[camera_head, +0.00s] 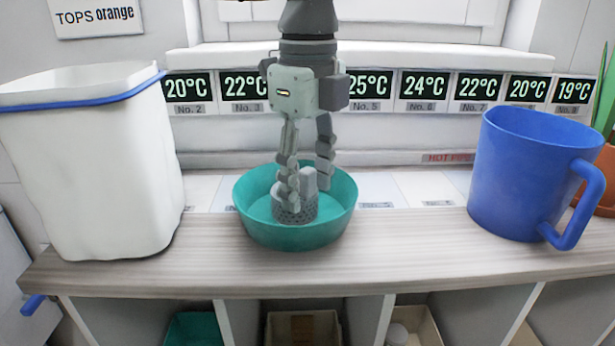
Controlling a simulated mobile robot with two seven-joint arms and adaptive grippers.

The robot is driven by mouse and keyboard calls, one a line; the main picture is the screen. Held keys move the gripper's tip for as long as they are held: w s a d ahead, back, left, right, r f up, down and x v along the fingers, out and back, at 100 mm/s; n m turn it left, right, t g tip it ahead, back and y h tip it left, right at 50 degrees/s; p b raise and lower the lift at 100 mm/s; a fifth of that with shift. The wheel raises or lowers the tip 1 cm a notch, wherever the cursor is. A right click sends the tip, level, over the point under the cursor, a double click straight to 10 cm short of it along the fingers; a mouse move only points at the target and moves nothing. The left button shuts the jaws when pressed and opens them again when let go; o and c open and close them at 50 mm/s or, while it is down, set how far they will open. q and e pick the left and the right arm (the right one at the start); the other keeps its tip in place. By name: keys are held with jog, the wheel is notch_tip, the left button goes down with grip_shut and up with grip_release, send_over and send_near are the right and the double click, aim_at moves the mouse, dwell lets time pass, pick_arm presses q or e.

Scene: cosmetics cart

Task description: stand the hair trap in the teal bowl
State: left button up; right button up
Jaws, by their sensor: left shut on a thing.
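The teal bowl (300,238) stands on the wooden shelf top, in the middle of the head view. The hair trap (296,212) is a grey, perforated piece with an upright stub. It is inside the bowl, low down near the front wall, and looks upright. My left gripper (305,190) points straight down into the bowl and is shut on the hair trap. The front wall of the bowl hides the trap's lower edge, so I cannot tell whether it touches the bowl floor. My right gripper is not in view.
A white bin (90,165) with a blue rim band stands left of the bowl. A blue mug (525,175) stands to the right, with a potted plant (608,160) behind it. Temperature displays (425,88) line the wall. Open cubbies lie below the shelf top (400,255).

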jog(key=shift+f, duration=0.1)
pick_arm(q)
jog(key=shift+f, duration=0.1)
jog(key=o, duration=1.5)
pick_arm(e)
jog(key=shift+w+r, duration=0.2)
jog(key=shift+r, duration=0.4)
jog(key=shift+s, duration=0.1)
pick_arm(q)
notch_tip(320, 180, up, 2)
notch_tip(320, 180, up, 10)
jog(key=shift+s+f, duration=0.1)
jog(key=shift+f, duration=0.15)
jog(key=shift+r, duration=0.4)
